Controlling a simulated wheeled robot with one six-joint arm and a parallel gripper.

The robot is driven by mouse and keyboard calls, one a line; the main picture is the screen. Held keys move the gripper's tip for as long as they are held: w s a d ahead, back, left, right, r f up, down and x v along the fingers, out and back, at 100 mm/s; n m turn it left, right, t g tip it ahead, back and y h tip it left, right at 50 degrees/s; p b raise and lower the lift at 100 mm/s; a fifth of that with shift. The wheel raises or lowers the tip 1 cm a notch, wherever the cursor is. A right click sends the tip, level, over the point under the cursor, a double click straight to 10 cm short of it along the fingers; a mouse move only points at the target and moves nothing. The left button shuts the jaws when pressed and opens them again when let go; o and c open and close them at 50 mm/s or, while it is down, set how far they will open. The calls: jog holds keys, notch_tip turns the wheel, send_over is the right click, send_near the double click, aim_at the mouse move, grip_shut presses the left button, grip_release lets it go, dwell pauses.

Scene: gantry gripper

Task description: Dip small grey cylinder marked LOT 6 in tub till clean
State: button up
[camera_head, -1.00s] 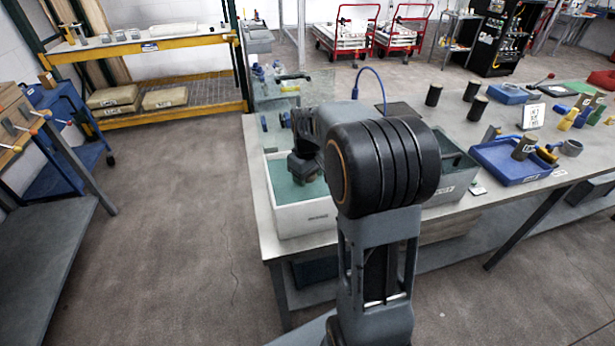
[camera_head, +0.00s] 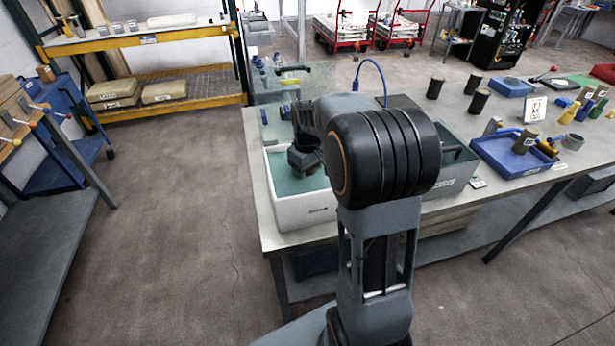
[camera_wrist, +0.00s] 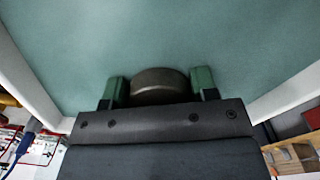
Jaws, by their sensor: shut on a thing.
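The tub (camera_head: 306,213) is a white open box with green liquid (camera_head: 283,178) in it, on the bench's near left corner. My gripper (camera_wrist: 159,88) is over the tub, pointing into it. Its green fingers are shut on a dark brownish-grey cylinder (camera_wrist: 160,79), whose round end shows between them in the wrist view. No LOT 6 mark shows on it. Green liquid fills the view beyond it, with the white walls at both sides. In the head view, my arm hides the cylinder and part of the tub. I cannot tell how deep the cylinder is.
A second grey tub (camera_head: 452,170) stands right of my arm. Beyond it are a blue tray (camera_head: 497,162), several dark cylinders (camera_head: 478,101) and a sign card (camera_head: 535,109). A clear screen with blue fittings stands behind the tub. Open floor lies left of the bench.

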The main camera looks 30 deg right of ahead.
jog(key=shift+r, duration=0.35)
jog(key=shift+f, duration=0.45)
jog(key=shift+r, duration=0.1)
jog(key=shift+r+p, duration=0.3)
jog(key=shift+r, duration=0.05)
jog(key=shift+r, duration=0.1)
dwell(0.4)
notch_tip(320, 180, up, 14)
jog(key=p, duration=1.1)
jog(key=shift+a+f, duration=0.1)
jog(key=shift+f, duration=0.1)
dwell(0.8)
